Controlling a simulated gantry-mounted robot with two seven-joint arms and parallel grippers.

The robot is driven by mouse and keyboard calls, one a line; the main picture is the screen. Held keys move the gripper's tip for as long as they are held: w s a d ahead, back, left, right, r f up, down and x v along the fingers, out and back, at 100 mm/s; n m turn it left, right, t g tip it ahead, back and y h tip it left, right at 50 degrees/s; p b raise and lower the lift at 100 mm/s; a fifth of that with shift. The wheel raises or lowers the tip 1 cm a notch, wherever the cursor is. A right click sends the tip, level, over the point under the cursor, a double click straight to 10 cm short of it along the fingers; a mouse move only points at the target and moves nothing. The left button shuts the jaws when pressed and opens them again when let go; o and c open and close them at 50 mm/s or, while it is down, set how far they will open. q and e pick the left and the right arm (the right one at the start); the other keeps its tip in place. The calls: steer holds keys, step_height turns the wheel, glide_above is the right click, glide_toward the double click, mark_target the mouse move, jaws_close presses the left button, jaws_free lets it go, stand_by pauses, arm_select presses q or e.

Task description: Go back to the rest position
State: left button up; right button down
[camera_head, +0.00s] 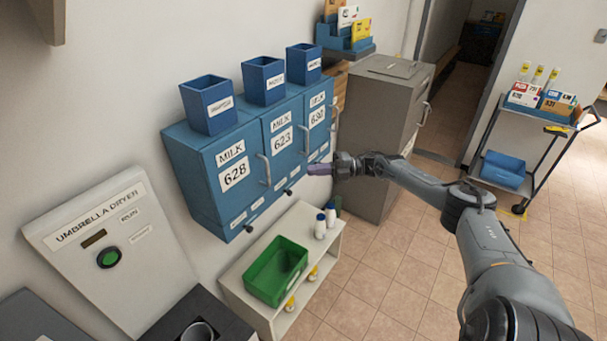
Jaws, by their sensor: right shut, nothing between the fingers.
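My right arm comes in from the lower right and reaches left across the view. Its gripper (319,169) is shut and empty, in front of the right part of the blue milk mailboxes (203,158). From this view I cannot tell whether the fingertips touch the box front. The mailbox doors, labelled 628, 623 and 630, look closed. My left gripper does not show.
A white shelf (235,284) below holds a green crate (258,284) and white bottles (321,228). Blue bins (205,122) stand on the mailboxes. A grey cabinet (375,130), a cart (490,140) and an umbrella dryer (150,275) stand around. Tiled floor (400,285) is open.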

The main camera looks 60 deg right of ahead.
steer(key=s+a+f+m, duration=0.1)
steer(key=s+a+f, duration=0.1)
steer(key=f, duration=0.4)
steer(key=s+a+f+m, duration=0.1)
steer(key=s+a+f, duration=0.1)
steer(key=f, duration=0.4)
steer(key=s+a+f+m+y, duration=0.1)
steer(key=a+f, duration=0.4)
steer(key=a, duration=0.3)
steer(key=s+a+f+m+y, duration=0.1)
steer(key=s+a+f, duration=0.1)
steer(key=a+f, duration=0.45)
steer(key=a+m+h, duration=0.7)
steer(key=a+m, duration=0.4)
steer(key=a, duration=1.8)
steer(key=s+r+m+g+h, duration=0.4)
steer(key=s+r+m+g, duration=0.1)
steer(key=r+m, duration=0.15)
steer(key=s+d+m+g+h, duration=0.2)
steer(key=s+g, duration=0.4)
steer(key=s, duration=0.3)
step_height(320, 180, up, 36)
steer(key=p, duration=3.6)
steer(key=shift+w+a+p, duration=0.2)
steer(key=shift+w+p, duration=0.1)
